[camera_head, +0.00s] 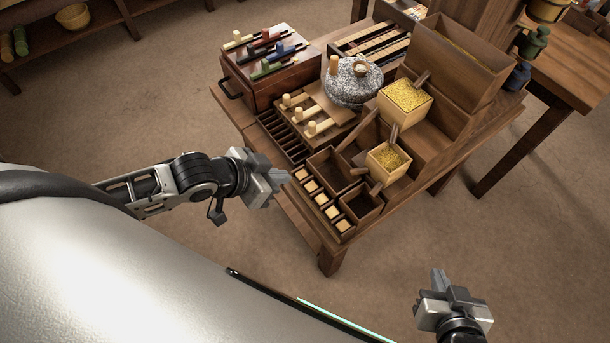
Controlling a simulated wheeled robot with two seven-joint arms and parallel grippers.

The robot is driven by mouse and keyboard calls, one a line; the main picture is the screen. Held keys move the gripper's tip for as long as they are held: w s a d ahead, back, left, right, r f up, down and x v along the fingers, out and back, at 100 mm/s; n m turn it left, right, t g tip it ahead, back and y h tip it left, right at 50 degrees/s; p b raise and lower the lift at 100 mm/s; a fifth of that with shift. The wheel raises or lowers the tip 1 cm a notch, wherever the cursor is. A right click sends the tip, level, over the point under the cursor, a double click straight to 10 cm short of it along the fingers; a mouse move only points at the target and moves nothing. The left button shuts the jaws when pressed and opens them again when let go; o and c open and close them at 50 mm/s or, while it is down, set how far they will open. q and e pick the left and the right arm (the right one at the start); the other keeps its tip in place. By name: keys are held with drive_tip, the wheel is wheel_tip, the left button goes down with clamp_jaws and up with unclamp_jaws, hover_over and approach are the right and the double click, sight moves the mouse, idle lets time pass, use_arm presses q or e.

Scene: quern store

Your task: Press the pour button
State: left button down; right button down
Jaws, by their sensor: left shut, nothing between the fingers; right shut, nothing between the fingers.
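No part carries a readable label, so I cannot tell which one is the pour button. A row of pale square blocks (322,199) sits in dark slots along the near edge of the wooden table (327,262). Behind them, several pale pegs (300,112) stand on a light wooden board. My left gripper (280,187) is shut and empty, just left of the row of blocks near the table's front edge. It appears apart from them. My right gripper (440,283) is shut and empty over the floor, right of and nearer than the table.
A speckled round quern stone (352,82) with a peg stands mid-table. Two boxes of yellow grain (406,97) (388,158) stand to its right. A wooden chest (262,85) with coloured sliders stands at back left. Bare floor (370,270) lies between my grippers.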

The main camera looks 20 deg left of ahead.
use_arm(q)
drive_tip(key=shift+a+r, duration=0.15)
drive_tip(key=shift+a, duration=0.2)
use_arm(e)
drive_tip(key=shift+s+d+f, duration=0.1)
drive_tip(key=shift+f, duration=0.05)
use_arm(q)
drive_tip(key=shift+w, duration=0.1)
drive_tip(key=b, duration=0.1)
hover_over(315, 183)
drive_tip(key=s+a, duration=0.2)
drive_tip(key=s, duration=0.1)
drive_tip(key=f, duration=0.7)
drive_tip(key=shift+w+d, duration=0.1)
drive_tip(key=shift+d, duration=0.15)
wheel_tip(315, 183, down, 3)
drive_tip(key=shift+f+b, duration=0.15)
drive_tip(key=shift+b, duration=0.15)
drive_tip(key=shift+f, duration=0.4)
use_arm(e)
drive_tip(key=shift+a+f, duration=0.15)
drive_tip(key=shift+a, duration=0.15)
